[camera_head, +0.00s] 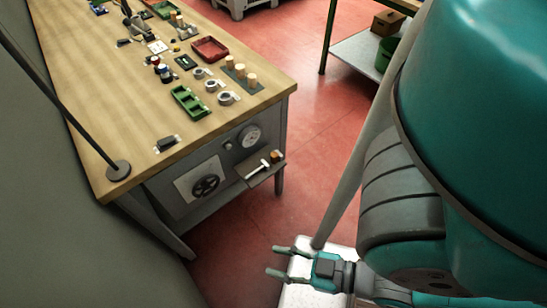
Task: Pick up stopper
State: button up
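Several small tan cork stoppers show in the head view. One stopper (252,80) stands at the right end of a dark mat near the workbench's right edge. Another stopper (240,71) and a third stopper (229,62) stand in a row behind it. My gripper (278,262) is low at the bottom middle, off the bench and well below and in front of the stoppers. Its two fingers are spread apart, with nothing between them.
The wooden workbench (120,115) holds a green tray (190,102), grey rings (227,98), a red tray (210,49) and small tools. A small shelf with a hammer (258,168) juts from its front. A shelf unit (357,55) stands at upper right. Red floor (300,130) is clear.

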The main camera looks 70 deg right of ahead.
aim_at(274, 155)
jog(key=k+l+z, duration=0.3)
jog(key=k, duration=0.2)
jog(key=k+l+z, duration=0.35)
jog(key=k, duration=0.1)
